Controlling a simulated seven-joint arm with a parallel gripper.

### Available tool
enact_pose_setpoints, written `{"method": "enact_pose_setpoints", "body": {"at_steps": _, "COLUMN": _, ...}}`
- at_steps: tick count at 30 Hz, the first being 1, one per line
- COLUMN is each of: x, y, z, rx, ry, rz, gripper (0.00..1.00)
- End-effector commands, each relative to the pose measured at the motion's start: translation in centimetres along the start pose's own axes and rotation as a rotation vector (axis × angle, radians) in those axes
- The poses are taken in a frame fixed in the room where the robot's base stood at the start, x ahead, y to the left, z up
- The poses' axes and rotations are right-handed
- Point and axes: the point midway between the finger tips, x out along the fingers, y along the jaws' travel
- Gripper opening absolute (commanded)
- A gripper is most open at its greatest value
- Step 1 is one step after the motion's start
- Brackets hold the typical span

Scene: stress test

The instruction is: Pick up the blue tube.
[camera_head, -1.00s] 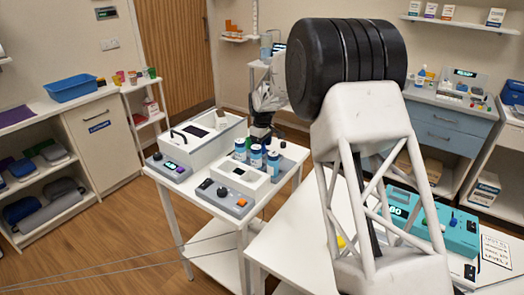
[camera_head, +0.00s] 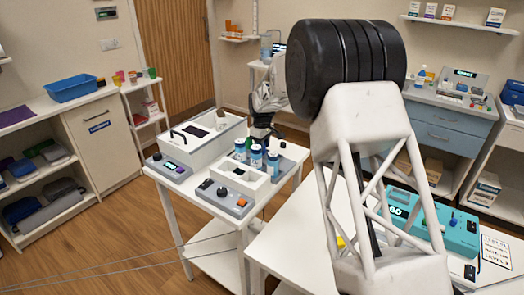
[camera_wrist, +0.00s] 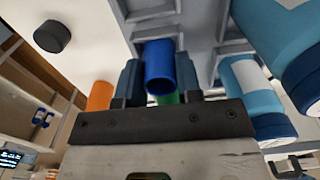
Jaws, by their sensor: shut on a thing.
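The blue tube (camera_wrist: 160,58) is in the wrist view, upright in the picture, with its open dark end toward the camera. My gripper (camera_wrist: 160,78) is shut on it, with one dark finger on each side. A grey rack-like frame (camera_wrist: 153,12) with slots lies beyond the tube; I cannot tell whether the tube still touches it. In the head view, my gripper (camera_head: 263,131) is dark and small above the back of the white table, behind the bottles. I cannot make out the blue tube there.
A green piece (camera_wrist: 168,97) and an orange one (camera_wrist: 100,96) show near the fingers. Blue-and-white bottles (camera_wrist: 250,88) stand close on the right. A white box device (camera_head: 208,138) and a grey-white device (camera_head: 232,190) share the table. A teal device (camera_head: 458,232) is at right.

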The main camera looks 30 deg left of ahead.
Motion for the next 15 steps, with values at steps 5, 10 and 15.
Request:
{"method": "enact_pose_setpoints", "body": {"at_steps": 5, "x": -0.1, "y": 0.0, "z": 0.0, "rx": 0.0, "ry": 0.0, "rz": 0.0, "gripper": 0.1}}
{"method": "enact_pose_setpoints", "body": {"at_steps": 10, "x": -0.6, "y": 0.0, "z": 0.0, "rx": 0.0, "ry": 0.0, "rz": 0.0, "gripper": 0.1}}
{"method": "enact_pose_setpoints", "body": {"at_steps": 15, "x": -2.2, "y": 0.0, "z": 0.0, "rx": 0.0, "ry": 0.001, "rz": 0.001, "gripper": 0.1}}
